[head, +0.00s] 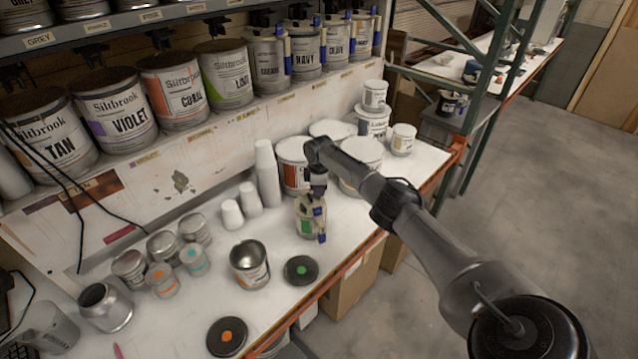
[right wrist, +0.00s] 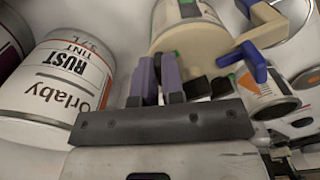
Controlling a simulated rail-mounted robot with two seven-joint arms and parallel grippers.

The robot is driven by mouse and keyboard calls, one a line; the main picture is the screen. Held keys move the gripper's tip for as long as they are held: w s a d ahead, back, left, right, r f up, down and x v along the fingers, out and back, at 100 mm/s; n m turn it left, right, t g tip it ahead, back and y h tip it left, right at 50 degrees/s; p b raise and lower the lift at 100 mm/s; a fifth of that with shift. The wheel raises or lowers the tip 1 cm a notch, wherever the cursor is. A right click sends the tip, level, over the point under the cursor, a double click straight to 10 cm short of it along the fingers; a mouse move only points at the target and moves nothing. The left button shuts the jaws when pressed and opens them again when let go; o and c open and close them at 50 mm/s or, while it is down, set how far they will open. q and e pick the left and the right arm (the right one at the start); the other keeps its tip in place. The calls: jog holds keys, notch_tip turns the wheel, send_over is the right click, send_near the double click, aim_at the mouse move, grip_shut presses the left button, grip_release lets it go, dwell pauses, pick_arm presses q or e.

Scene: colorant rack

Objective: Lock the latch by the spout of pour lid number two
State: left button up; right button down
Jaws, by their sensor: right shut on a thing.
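A small can with a green mark (head: 306,226) stands on the white bench under a cream pour lid (head: 308,204) with blue latch parts. I cannot read a number on the lid. In the right wrist view the cream pour lid (right wrist: 192,42) is ahead, with a blue latch part (right wrist: 253,64) standing out at its right side. My right gripper (head: 318,190) reaches down from above to the lid's edge and is shut on part of it; its tips (right wrist: 170,85) hide which part. My left gripper is not in view.
A RUST tint can (right wrist: 65,80) is close left of my right gripper in the wrist view. Behind stand white cups (head: 266,172) and larger cans. A shelf of paint cans (head: 115,110) stands behind.

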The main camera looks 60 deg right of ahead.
jog(key=m+p, duration=0.1)
jog(key=m, duration=0.1)
jog(key=m+p, duration=0.2)
jog(key=shift+a+r+m, duration=0.15)
jog(key=shift+m, duration=0.15)
jog(key=m+p, duration=0.1)
jog(key=m, duration=0.2)
jog(key=shift+m+p, duration=0.4)
jog(key=shift+m, duration=1.1)
dwell(0.3)
jog(key=c, duration=1.2)
grip_release()
jog(key=shift+p, duration=0.3)
